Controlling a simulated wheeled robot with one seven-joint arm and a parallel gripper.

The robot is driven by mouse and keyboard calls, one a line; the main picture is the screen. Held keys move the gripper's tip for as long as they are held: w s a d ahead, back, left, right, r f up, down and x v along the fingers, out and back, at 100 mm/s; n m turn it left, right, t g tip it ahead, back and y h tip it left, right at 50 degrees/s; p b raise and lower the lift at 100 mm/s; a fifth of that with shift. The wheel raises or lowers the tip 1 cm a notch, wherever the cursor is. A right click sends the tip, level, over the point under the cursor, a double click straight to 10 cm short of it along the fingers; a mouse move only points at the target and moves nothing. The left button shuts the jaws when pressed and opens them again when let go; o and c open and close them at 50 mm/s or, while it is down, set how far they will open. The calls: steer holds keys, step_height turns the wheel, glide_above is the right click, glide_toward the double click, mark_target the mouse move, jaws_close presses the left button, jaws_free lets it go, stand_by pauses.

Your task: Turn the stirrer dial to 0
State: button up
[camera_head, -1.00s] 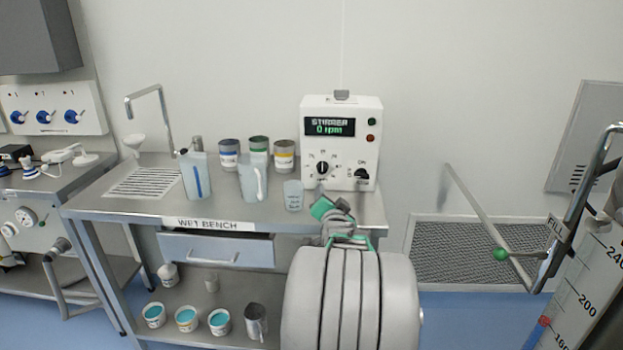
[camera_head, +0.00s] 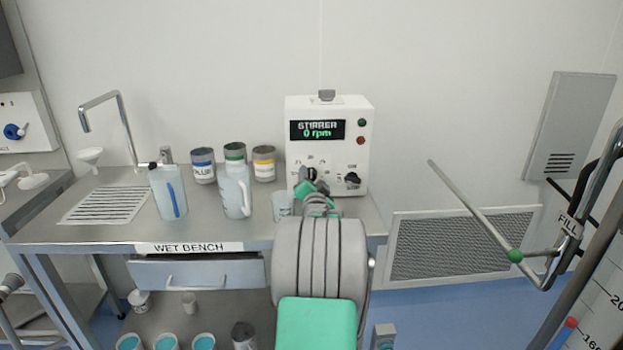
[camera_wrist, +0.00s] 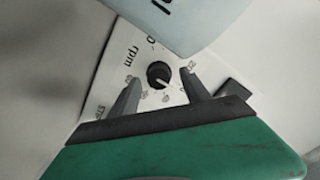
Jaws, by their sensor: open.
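The stirrer box (camera_head: 351,112) is white and stands at the right end of the wet bench against the wall. Its green display (camera_head: 317,130) reads "STIRRER 0 rpm". The round black stirrer dial (camera_wrist: 160,75) has a pale pointer line and printed marks around it; in the head view my gripper partly covers it. A second black knob (camera_head: 352,180) sits to its right. My gripper (camera_wrist: 158,88) is open, with its two dark fingers on either side of the dial, apart from it. In the head view my gripper (camera_head: 306,186) is in front of the box's lower left face.
A clear beaker (camera_head: 283,206) stands close to my gripper on the left. A jug (camera_head: 234,190), a bottle (camera_head: 167,190) and several tins stand further left on the bench (camera_head: 120,232). A pipe with a green knob (camera_head: 515,255) is at the right.

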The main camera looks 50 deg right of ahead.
steer(key=shift+w+d, duration=0.15)
steer(key=shift+d, duration=0.05)
steer(key=shift+c, duration=0.5)
jaws_close()
